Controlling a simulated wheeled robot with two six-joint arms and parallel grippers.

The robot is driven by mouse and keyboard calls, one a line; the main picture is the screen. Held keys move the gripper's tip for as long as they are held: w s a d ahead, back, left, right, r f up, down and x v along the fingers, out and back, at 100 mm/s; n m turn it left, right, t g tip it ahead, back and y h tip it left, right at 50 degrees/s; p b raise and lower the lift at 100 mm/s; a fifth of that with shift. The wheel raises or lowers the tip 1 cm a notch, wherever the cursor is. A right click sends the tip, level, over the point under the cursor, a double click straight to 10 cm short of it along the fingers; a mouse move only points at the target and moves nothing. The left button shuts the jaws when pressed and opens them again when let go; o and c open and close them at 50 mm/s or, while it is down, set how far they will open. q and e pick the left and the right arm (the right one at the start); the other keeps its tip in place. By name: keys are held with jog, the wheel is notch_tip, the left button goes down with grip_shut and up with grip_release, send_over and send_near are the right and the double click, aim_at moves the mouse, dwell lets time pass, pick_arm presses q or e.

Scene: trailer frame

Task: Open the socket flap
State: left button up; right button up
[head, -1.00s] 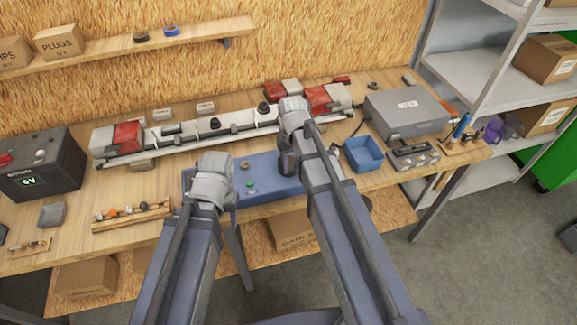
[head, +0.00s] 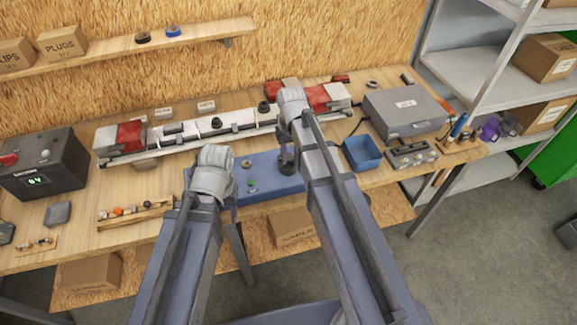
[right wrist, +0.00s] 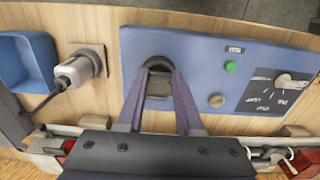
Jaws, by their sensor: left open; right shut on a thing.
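The blue socket panel (head: 262,183) lies at the front edge of the bench. In the right wrist view the panel (right wrist: 203,65) carries a dark round socket (right wrist: 157,63) with a dark flap (right wrist: 158,88) at it. My right gripper (right wrist: 161,78) has its two purple-grey fingers at the socket, shut on the flap. How far the flap is lifted I cannot tell.
A grey plug in a wall-type socket (right wrist: 78,70) and a blue tray (head: 362,153) lie beside the panel. A green button (right wrist: 231,66) and a knob (right wrist: 284,81) are on it. A long light bar with red ends (head: 218,125) lies behind. A grey case (head: 405,113) stands right.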

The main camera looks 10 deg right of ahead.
jog(key=shift+w+r+p, duration=0.8)
jog(key=shift+r+p, duration=0.1)
jog(key=shift+w+r, duration=0.1)
jog(key=shift+w, duration=0.1)
jog(key=shift+w+r+p, duration=0.35)
jog(key=shift+w+p, duration=0.05)
jog(key=shift+w, duration=0.2)
jog(key=shift+w+r+p, duration=0.3)
jog(key=shift+w+p, duration=0.1)
jog(key=shift+w, duration=0.15)
